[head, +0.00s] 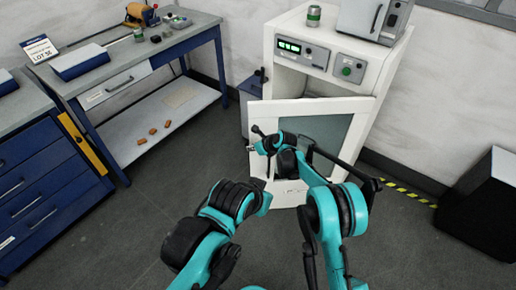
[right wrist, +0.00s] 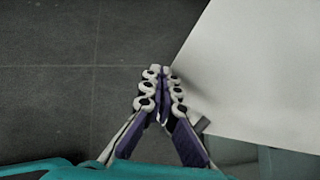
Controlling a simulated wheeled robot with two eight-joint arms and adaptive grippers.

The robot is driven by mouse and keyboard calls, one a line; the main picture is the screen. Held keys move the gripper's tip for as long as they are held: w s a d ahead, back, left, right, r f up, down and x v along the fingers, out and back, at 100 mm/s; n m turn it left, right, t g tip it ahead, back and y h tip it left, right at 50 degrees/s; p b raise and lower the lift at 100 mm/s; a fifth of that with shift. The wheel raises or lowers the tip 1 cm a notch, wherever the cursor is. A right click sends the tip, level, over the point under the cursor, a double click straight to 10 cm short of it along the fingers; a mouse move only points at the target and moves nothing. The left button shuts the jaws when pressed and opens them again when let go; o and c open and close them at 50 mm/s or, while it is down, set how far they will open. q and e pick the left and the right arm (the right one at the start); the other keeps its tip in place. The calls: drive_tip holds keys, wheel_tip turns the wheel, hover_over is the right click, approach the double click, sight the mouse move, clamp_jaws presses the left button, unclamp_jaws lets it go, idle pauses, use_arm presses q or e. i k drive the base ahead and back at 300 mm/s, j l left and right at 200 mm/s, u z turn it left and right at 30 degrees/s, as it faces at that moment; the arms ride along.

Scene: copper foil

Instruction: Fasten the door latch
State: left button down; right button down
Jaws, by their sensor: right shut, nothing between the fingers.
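The white cabinet (head: 388,62) stands ahead with its door (head: 360,107) open. The door has a white frame and a greenish-grey window. My right gripper (head: 254,141) is at the door's left edge, shut and empty. In the right wrist view its fingertips (right wrist: 164,74) are together beside the white door panel (right wrist: 265,70); I cannot tell whether they touch it. A small grey piece (right wrist: 203,125) shows at the panel's edge near the fingers. I cannot clearly make out the latch. My left arm is low in the head view, but its gripper fingers do not show.
A control panel (head: 315,55) with green lights sits above the cabinet opening. A green can (head: 314,16) and a grey box (head: 372,18) stand on top. A blue workbench (head: 110,75) is at the left, a black box (head: 485,205) at the right. Floor between is clear.

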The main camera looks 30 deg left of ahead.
sight(257, 73)
drive_tip(key=i+j+z, duration=0.15)
drive_tip(key=i+j, duration=0.3)
drive_tip(key=i+j+z, duration=0.1)
drive_tip(key=i+j, duration=0.3)
drive_tip(key=k+j, duration=0.1)
drive_tip(key=j, duration=0.15)
